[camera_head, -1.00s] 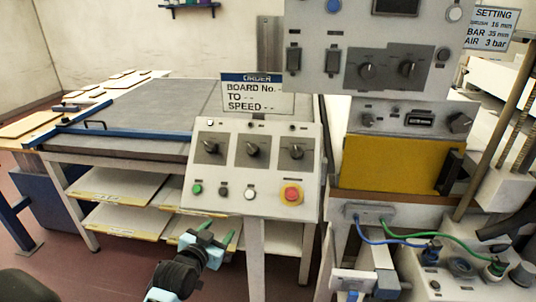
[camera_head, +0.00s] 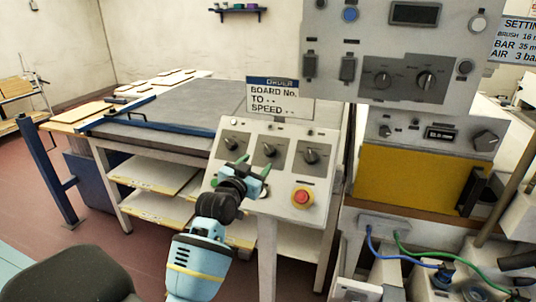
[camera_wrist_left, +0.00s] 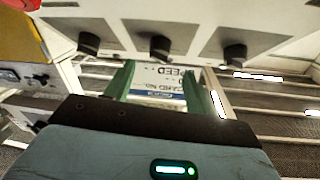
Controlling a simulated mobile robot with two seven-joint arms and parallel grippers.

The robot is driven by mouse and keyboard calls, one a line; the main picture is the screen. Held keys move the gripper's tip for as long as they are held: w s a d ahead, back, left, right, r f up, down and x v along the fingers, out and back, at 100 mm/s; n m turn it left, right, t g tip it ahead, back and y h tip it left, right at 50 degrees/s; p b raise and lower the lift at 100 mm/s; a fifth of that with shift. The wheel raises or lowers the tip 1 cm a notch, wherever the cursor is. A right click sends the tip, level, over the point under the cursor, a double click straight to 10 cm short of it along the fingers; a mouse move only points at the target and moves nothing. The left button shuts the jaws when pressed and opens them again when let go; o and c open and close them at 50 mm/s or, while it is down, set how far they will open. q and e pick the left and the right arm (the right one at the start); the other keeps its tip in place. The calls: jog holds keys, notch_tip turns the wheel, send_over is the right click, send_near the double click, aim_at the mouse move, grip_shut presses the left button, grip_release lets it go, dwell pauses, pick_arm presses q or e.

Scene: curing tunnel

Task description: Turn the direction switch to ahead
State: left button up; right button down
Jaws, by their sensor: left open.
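A sloped grey control box (camera_head: 238,124) carries three dark rotary switches in a row: left (camera_head: 232,144), middle (camera_head: 268,150) and right (camera_head: 311,156). Their labels are too small to read, so I cannot tell which one is the direction switch. My left gripper (camera_head: 253,168) is open and empty, its green fingers just in front of the box, below the left and middle switches. In the left wrist view the fingers (camera_wrist_left: 163,85) point toward the box, with the middle switch (camera_wrist_left: 160,46) nearly between them and apart from them. My right gripper is not in view.
A red emergency button (camera_head: 302,197) sits low on the box, right of my gripper. An order sign (camera_head: 279,99) stands behind the box. A taller panel (camera_head: 390,50) with more knobs is at right. A grey table (camera_head: 160,115) stands behind at left.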

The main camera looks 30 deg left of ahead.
aim_at(268, 151)
pick_arm(q)
jog(key=w, duration=0.6)
jog(key=shift+a+r, duration=0.1)
jog(key=shift+a, duration=0.25)
jog(key=shift+w+a, duration=0.1)
jog(key=shift+w, duration=0.65)
jog(key=shift+c, duration=0.3)
jog(key=c, duration=0.9)
